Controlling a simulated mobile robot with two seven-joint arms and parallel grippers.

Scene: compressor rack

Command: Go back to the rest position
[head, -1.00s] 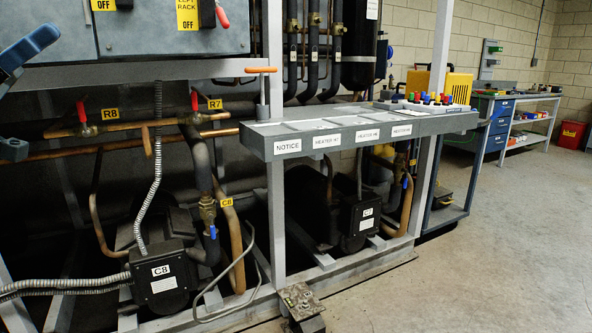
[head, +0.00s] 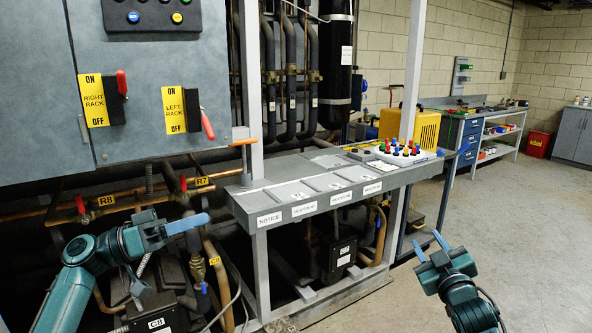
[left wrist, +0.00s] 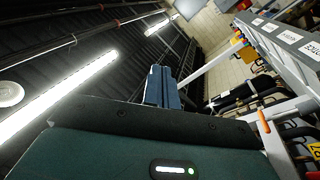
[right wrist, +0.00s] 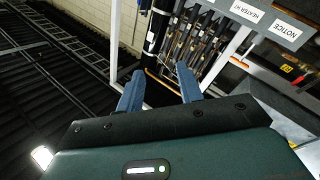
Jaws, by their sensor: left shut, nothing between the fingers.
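My left gripper (head: 186,226) is at the lower left of the head view, in front of the pipes and left of the grey shelf. Its blue fingers lie together with nothing between them, and they also show together in the left wrist view (left wrist: 162,88). My right gripper (head: 430,248) is at the lower right, over the open floor. Its two blue fingers stand apart and empty, as the right wrist view (right wrist: 158,88) also shows. Neither gripper visibly touches anything.
The grey shelf (head: 300,212) with labelled trays juts out between my arms. Grey switch boxes (head: 140,50) hang at the upper left. Red-handled valves and copper pipes (head: 140,205) run behind my left arm. A yellow case (head: 424,130) stands farther back. The floor (head: 520,220) at right is clear.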

